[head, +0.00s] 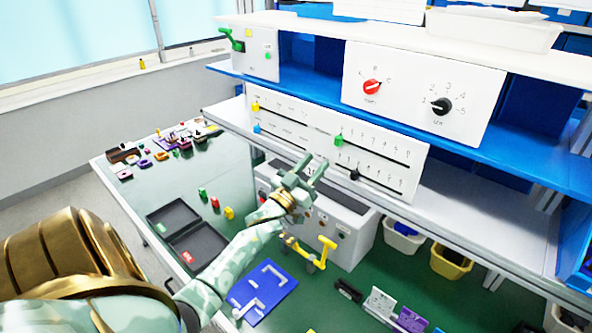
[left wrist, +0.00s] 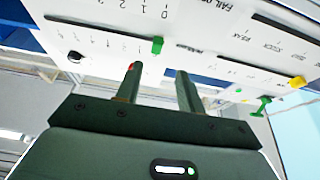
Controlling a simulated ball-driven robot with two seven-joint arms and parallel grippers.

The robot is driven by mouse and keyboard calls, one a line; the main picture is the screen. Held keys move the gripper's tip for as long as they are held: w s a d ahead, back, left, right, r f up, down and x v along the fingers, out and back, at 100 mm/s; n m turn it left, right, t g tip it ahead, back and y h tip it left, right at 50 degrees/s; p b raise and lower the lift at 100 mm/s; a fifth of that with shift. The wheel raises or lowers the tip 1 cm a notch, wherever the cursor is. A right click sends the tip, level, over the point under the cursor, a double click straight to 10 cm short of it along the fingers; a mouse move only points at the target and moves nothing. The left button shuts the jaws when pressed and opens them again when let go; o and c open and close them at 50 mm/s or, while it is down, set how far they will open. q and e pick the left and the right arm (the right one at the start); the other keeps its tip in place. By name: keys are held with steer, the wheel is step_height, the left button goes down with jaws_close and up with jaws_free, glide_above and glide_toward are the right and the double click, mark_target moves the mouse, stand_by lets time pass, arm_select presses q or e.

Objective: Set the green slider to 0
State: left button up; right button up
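The green slider (head: 339,140) sits in the upper right slot of the white slider panel (head: 420,152), at or very near the slot's left end. It also shows in the left wrist view (left wrist: 157,45), at its slot's right end. My left gripper (head: 306,168) is in front of the panel, below and left of the green slider. In the left wrist view its two fingers (left wrist: 158,75) stand apart with nothing between them, and the slider appears beyond them. My right gripper is out of view.
A yellow slider (head: 255,107), a blue slider (head: 257,128) and a black slider (head: 354,175) share the panel. A grey box (head: 350,222) stands under the shelf. Rotary knobs, red (head: 372,87) and black (head: 441,106), are above. A green lever (head: 232,40) is upper left.

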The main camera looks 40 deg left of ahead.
arm_select(q)
steer(key=v, duration=0.8)
steer(key=shift+b, duration=0.35)
steer(key=shift+s+f, duration=0.15)
